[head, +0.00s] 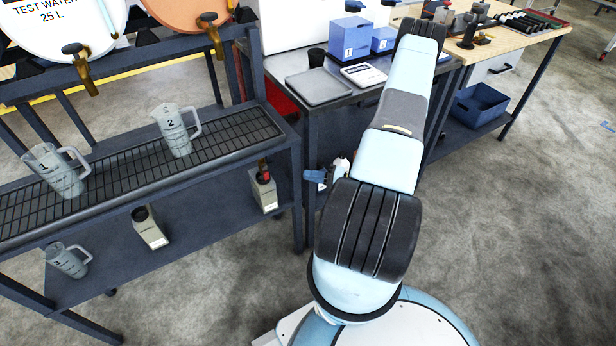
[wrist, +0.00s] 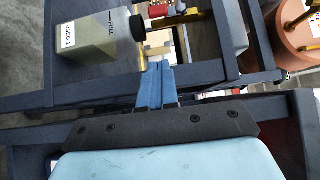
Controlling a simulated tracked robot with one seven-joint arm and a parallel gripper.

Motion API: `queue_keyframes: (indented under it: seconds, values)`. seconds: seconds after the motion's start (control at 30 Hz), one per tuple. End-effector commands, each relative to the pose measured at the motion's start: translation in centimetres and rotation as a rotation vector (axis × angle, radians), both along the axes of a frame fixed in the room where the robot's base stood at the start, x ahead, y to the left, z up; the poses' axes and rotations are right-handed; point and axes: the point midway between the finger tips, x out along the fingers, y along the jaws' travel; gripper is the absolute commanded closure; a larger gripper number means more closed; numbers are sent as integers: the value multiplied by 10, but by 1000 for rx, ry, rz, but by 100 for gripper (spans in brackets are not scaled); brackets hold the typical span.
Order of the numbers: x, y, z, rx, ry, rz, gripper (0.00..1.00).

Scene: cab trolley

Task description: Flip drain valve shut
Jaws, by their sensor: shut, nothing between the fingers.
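A small red and brass fitting (head: 264,168), which looks like the drain valve, shows below the right end of the drip grate, just over a beige bottle (head: 264,194). In the wrist view, yellow-brass and red parts of it (wrist: 165,20) lie just beyond the bottle's dark mouth. The lever's exact position is unclear. My gripper (head: 315,178) is to the right of the fitting, near the trolley's end post, partly hidden by my arm. In the wrist view its blue fingers (wrist: 154,76) are together and empty, pointing toward the fitting and apart from it.
The trolley's drip grate (head: 110,178) holds two jugs, 1 (head: 56,170) and 2 (head: 175,130). On the lower shelf stand another bottle (head: 149,228) and a third jug (head: 67,261). A steel-topped bench (head: 290,66) stands close behind my gripper. Open floor lies at right.

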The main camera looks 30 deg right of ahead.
Motion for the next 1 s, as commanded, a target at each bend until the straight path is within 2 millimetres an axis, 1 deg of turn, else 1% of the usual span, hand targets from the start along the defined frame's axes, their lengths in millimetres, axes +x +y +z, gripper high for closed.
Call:
queue_keyframes:
  seconds: [0.03,0.43,0.6,0.7,0.83,1.0]
  values:
    - [7,8,0,1,-1,3,100]
    - [56,57,0,1,-1,3,100]
    - [53,80,1,1,0,2,100]
    - [54,87,1,1,0,1,100]
    - [53,92,1,-1,-1,0,100]
    - [53,93,1,-1,-1,0,100]
